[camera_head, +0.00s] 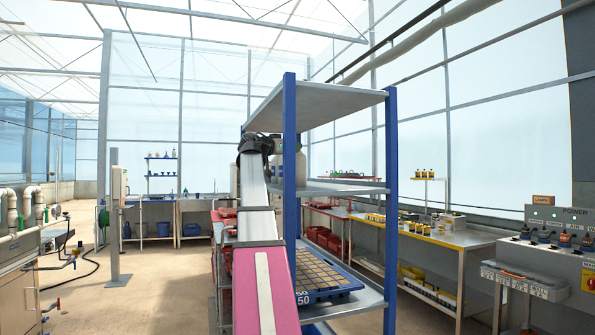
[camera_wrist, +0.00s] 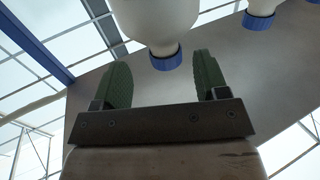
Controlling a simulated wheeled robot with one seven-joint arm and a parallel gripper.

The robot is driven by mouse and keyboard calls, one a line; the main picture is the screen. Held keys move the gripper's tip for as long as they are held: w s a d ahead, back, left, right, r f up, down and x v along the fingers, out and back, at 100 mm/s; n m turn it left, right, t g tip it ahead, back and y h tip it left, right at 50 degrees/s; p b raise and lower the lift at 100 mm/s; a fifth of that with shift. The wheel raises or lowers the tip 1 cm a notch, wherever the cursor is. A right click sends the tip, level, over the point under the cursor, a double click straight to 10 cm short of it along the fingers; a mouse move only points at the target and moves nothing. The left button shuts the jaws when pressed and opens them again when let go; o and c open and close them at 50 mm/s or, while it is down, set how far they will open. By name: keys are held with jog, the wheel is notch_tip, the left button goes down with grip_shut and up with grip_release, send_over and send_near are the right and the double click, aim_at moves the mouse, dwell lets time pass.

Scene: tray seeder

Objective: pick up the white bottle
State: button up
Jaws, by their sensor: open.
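A white bottle (camera_wrist: 160,18) with a blue cap (camera_wrist: 165,58) is at the top middle of the wrist view, with its cap pointing down in that picture. My gripper (camera_wrist: 162,68) is open, its two green fingers apart on either side of the cap. No finger visibly touches the bottle, and I cannot tell how deep it sits between them. In the head view my dark gripper (camera_head: 257,143) is at the upper bay of a blue-post shelf rack, beside a white bottle (camera_head: 301,166) partly hidden by the front post.
Two more blue-capped white bottles show at the top right of the wrist view, one of them nearer (camera_wrist: 262,8). The rack has a blue front post (camera_head: 290,140), a top board (camera_head: 320,103) above and a middle board (camera_head: 345,188) below the gripper.

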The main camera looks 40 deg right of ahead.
jog(key=d, duration=0.3)
jog(key=w+d, duration=0.1)
jog(key=d, duration=0.1)
grip_shut()
